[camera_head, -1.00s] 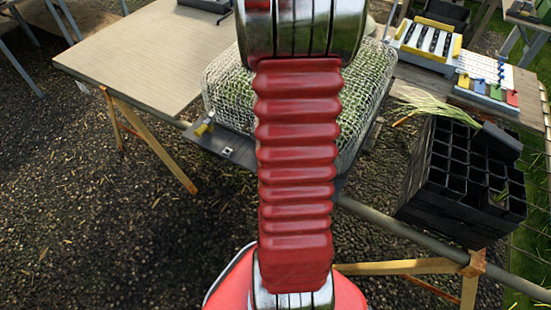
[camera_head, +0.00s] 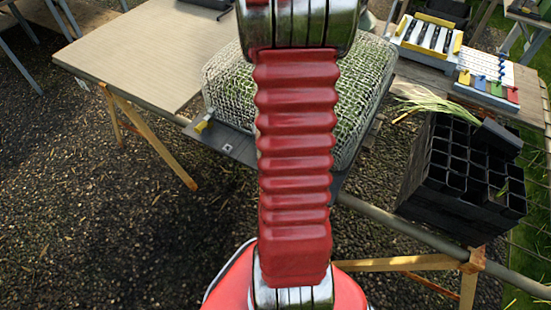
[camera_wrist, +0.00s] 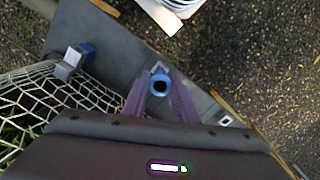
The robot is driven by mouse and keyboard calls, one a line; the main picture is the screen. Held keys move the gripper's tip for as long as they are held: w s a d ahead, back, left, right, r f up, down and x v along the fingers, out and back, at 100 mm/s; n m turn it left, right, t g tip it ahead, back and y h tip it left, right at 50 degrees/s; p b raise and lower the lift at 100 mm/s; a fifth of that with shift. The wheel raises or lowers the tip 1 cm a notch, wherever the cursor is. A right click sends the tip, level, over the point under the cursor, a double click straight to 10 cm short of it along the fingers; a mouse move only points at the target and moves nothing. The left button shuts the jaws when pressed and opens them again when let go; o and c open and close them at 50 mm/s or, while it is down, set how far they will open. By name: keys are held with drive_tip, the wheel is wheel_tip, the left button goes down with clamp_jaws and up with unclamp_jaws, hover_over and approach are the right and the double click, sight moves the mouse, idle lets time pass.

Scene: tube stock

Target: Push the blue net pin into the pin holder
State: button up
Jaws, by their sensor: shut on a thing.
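In the wrist view, a blue round piece with a dark centre, seen from its end, sits between my gripper's (camera_wrist: 160,98) two purple fingertips; it appears to be the blue net pin (camera_wrist: 160,76). The fingers are shut on it, over a dark board (camera_wrist: 115,45). A small grey-and-blue block (camera_wrist: 73,60) stands at the net's edge, left of my gripper. I cannot tell whether it is the pin holder, or whether the pin touches anything below. In the head view, my red arm hides my gripper and the pin.
A white net (camera_head: 225,85) covers green growth on the bench, with a yellow piece (camera_head: 203,123) at its left corner. A bare tabletop (camera_head: 140,55) stands at left. A black tube crate (camera_head: 440,200) and a rack with coloured blocks (camera_head: 490,88) are at right.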

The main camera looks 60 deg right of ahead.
drive_tip(key=shift+f, duration=0.65)
drive_tip(key=o, duration=1)
drive_tip(key=shift+c, duration=0.2)
drive_tip(key=shift+o, duration=0.3)
drive_tip(key=o, duration=1)
drive_tip(key=shift+r, duration=0.7)
drive_tip(key=shift+r, duration=0.35)
drive_tip(key=shift+r, duration=0.2)
drive_tip(key=shift+r, duration=2.75)
